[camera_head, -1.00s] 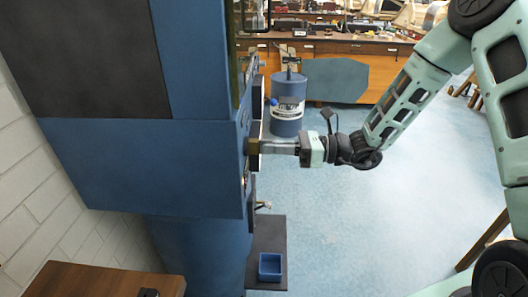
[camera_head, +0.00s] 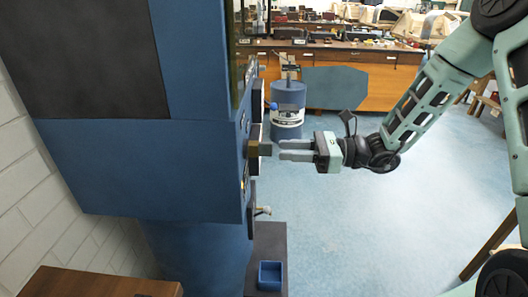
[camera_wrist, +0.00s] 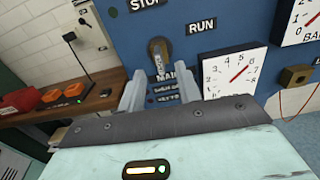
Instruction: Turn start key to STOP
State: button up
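In the wrist view the key (camera_wrist: 159,56) stands roughly upright on the blue panel. The STOP label (camera_wrist: 146,3), cut by the top edge, is above and left of it. The RUN label (camera_wrist: 201,25) is to its right. My gripper (camera_head: 281,150) is open and empty, with a small gap between its fingertips and the key. In the wrist view my gripper (camera_wrist: 161,82) has one finger on each side below the key.
Dial gauges (camera_wrist: 235,73) sit right of the key. A blue canister (camera_head: 287,112) stands behind the gripper. A small blue bin (camera_head: 270,275) lies on a dark shelf below. A wooden desk (camera_head: 95,284) is at lower left.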

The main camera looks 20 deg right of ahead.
jog(key=b+v, duration=0.2)
jog(key=v, duration=1.2)
jog(key=s+a+f+n+g+h, duration=0.1)
jog(key=s+a+n+g+h, duration=0.1)
jog(key=s+a+n+h, duration=0.6)
jog(key=s+a+f+n+g+h, duration=0.1)
jog(key=s+a+n+g+h, duration=0.2)
jog(key=s+a+n+h, duration=0.5)
jog(key=s+a+n, duration=0.3)
jog(key=s+n, duration=0.3)
jog(key=n, duration=0.7)
jog(key=shift+s+a+g+h, duration=0.2)
jog(key=shift+s+g+h, duration=0.1)
jog(key=shift+f, duration=0.15)
